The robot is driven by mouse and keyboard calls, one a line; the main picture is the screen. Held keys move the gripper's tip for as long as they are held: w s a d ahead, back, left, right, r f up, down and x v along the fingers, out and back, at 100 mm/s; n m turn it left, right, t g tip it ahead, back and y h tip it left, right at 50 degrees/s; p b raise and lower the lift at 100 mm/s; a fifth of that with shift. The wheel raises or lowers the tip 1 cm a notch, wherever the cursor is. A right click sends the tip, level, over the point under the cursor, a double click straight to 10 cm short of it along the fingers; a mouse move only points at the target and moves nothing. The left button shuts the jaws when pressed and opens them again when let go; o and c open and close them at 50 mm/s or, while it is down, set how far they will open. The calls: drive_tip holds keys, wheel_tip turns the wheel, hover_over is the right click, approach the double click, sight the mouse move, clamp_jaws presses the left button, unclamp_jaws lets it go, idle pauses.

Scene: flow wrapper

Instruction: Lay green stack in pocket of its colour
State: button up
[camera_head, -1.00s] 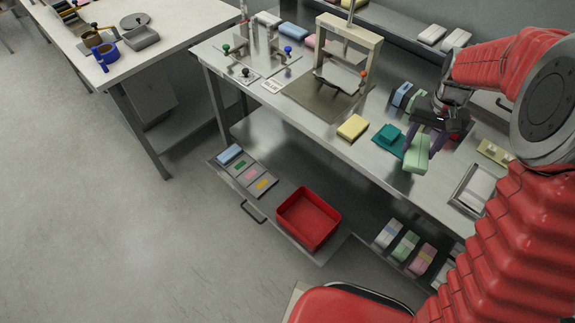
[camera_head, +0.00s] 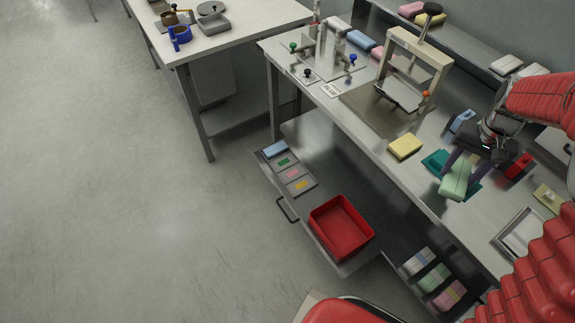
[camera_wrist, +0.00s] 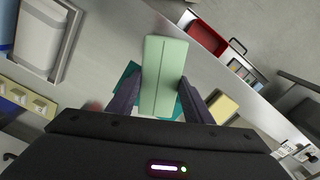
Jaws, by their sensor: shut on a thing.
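My gripper (camera_head: 469,170) is shut on the green stack (camera_head: 455,181), a pale green block. In the wrist view the green stack (camera_wrist: 164,72) lies between the two dark fingers (camera_wrist: 162,98). It is held over the steel bench near its front edge, above a teal thing. The tray of pockets (camera_head: 300,188) is on the lower pull-out shelf, left of and below my gripper. Its pockets carry green (camera_head: 284,161), pink (camera_head: 292,173) and yellow (camera_head: 301,184) marks. A blue stack (camera_head: 275,149) lies in the far pocket.
A red bin (camera_head: 342,227) stands beside the pocket tray. A yellow stack (camera_head: 405,146) lies on the bench left of my gripper, and the teal thing (camera_head: 436,160) lies under it. A beige press frame (camera_head: 418,62) stands farther back. The floor at left is clear.

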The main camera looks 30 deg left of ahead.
drive_tip(key=r, duration=0.2)
drive_tip(key=d+r, duration=0.1)
drive_tip(key=r, duration=0.1)
drive_tip(key=w+d+r, duration=0.1)
drive_tip(key=r, duration=0.1)
drive_tip(key=shift+w+r, duration=0.1)
drive_tip(key=shift+r, duration=0.05)
drive_tip(key=shift+a, duration=0.15)
